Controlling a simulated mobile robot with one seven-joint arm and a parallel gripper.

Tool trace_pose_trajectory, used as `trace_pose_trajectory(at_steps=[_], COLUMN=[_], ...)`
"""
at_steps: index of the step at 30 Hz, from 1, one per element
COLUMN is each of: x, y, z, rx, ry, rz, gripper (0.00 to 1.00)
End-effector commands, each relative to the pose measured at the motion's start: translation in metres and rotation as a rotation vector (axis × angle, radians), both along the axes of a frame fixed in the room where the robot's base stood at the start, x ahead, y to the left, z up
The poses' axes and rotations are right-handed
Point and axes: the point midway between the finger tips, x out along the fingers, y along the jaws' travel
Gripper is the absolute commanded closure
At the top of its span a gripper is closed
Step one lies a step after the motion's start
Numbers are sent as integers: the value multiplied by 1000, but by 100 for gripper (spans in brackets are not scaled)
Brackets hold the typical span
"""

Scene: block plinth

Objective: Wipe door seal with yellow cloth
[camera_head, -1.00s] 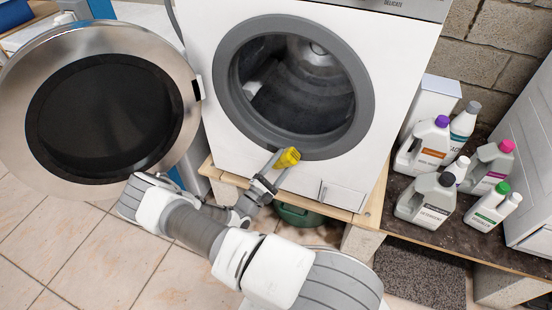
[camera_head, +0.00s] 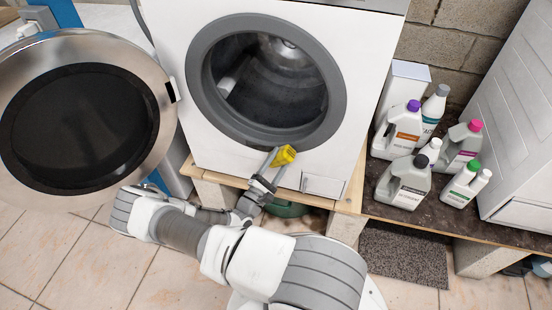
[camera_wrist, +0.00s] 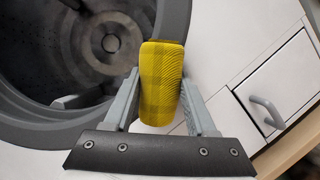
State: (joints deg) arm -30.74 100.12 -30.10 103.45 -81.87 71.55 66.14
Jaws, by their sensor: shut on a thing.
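My gripper (camera_head: 277,160) is shut on the yellow cloth (camera_head: 284,154). In the wrist view the cloth (camera_wrist: 161,85) is a folded, checked yellow pad between my two grey fingers. It is at the lower edge of the grey door seal ring (camera_head: 199,75), slightly right of its bottom. The seal (camera_wrist: 173,22) shows beside and behind the cloth in the wrist view; whether they touch I cannot tell. The washing machine (camera_head: 178,115) is white, and its round door (camera_head: 88,55) stands wide open to the left. The drum (camera_head: 262,75) is visible inside the opening.
Several bottles (camera_head: 403,182) stand on a dark shelf to the right of the machine. A small hatch with a handle (camera_wrist: 267,112) is right of the cloth. A wooden plinth board (camera_head: 348,198) runs below the machine, with a green bowl (camera_head: 285,209) underneath.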

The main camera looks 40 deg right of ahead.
Motion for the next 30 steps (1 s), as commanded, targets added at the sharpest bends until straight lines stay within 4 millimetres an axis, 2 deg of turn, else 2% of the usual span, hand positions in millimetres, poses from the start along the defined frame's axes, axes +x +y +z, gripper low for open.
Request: trace_pose_trajectory(at_steps=[12, 22, 30], x=[29, 39, 56], y=[21, 30, 45], z=[0, 0, -1], rx=[3, 0, 1], ry=[-6, -4, -4], rz=[10, 9, 7], gripper=[88, 88, 88])
